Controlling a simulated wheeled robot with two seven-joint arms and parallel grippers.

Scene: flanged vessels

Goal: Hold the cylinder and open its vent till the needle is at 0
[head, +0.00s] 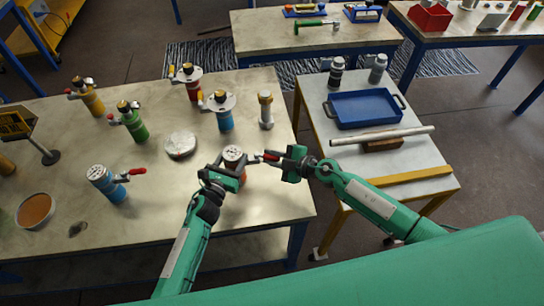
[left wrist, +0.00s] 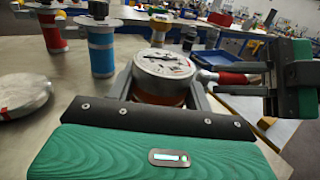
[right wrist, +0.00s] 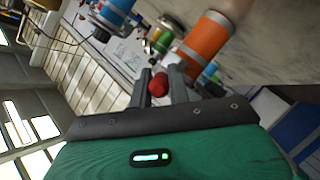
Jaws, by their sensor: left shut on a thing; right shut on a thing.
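The cylinder (head: 234,156) has an orange body and a silver round top, and stands near the right edge of the bench. It shows in the left wrist view (left wrist: 163,72), top upward. My left gripper (head: 227,172) is shut around its body from the near side. The vent's red handle (right wrist: 158,84) sticks out on the cylinder's right side in the head view. My right gripper (head: 266,157) is shut on this handle; its fingers sit either side of the red end in the right wrist view. The needle and dial on top are too small to read.
A blue vessel with a red handle (head: 106,184) stands at the left. Green (head: 134,124), yellow and other flanged vessels stand behind. A pale disc (head: 181,145) lies left of the cylinder. A trolley at right bears a blue tray (head: 365,110) and a rod (head: 382,135).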

